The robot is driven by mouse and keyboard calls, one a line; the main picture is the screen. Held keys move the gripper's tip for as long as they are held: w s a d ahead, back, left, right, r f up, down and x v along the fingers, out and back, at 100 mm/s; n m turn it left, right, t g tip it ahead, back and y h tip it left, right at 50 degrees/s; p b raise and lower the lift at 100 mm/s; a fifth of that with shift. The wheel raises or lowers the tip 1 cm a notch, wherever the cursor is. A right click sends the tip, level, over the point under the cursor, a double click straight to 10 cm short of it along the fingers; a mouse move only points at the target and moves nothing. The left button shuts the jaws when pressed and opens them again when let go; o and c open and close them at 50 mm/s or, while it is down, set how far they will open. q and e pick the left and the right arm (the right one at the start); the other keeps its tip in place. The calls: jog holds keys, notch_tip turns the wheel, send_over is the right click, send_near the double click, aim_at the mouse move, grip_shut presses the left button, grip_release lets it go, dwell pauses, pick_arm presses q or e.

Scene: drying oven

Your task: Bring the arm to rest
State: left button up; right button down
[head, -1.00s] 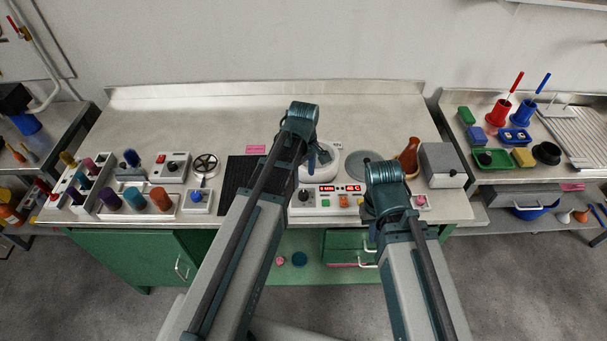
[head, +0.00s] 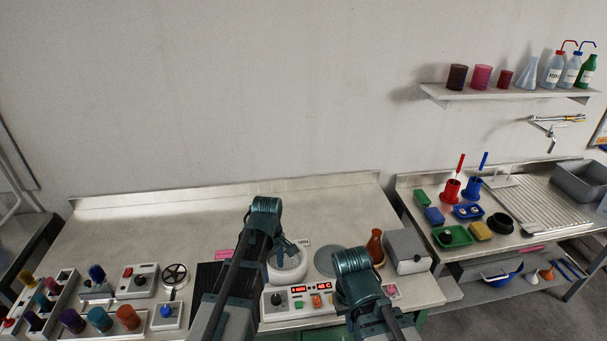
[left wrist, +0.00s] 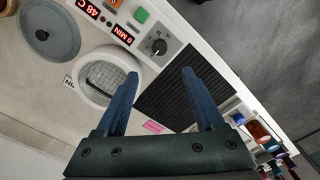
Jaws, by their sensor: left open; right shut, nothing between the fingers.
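My left gripper (head: 290,246) is open and empty, over the white round oven chamber (head: 287,275) on the bench. In the left wrist view its two blue fingers (left wrist: 158,74) stand apart, with the chamber (left wrist: 97,80) beyond the left finger. The oven's control panel (head: 284,303) has lit red displays, one reading 48 C. A grey round lid (head: 328,261) lies on the bench right of the chamber; it also shows in the left wrist view (left wrist: 45,42). My right gripper (head: 353,264) is low in front of the panel's right end, shut and empty; its fingers are mostly hidden.
A black mat (head: 208,279) lies left of the oven. A brown bottle (head: 375,246) and a grey box (head: 407,251) stand at right. Coloured cylinders (head: 99,318) and small devices fill the bench's left. The back of the bench (head: 190,223) is clear.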

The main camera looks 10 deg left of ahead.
pick_arm(q)
jog(key=s+d+f+m+b, duration=0.2)
jog(key=s+d+m, duration=0.3)
jog(key=s+m, duration=0.2)
jog(key=s+d+f+m+y+b, duration=0.1)
jog(key=s+d+f+m+b, duration=0.2)
jog(key=s+d+m, duration=0.2)
jog(key=s+m, duration=0.2)
jog(key=m, duration=0.2)
jog(key=shift+s+d+f, duration=0.15)
jog(key=shift+s+d, duration=0.1)
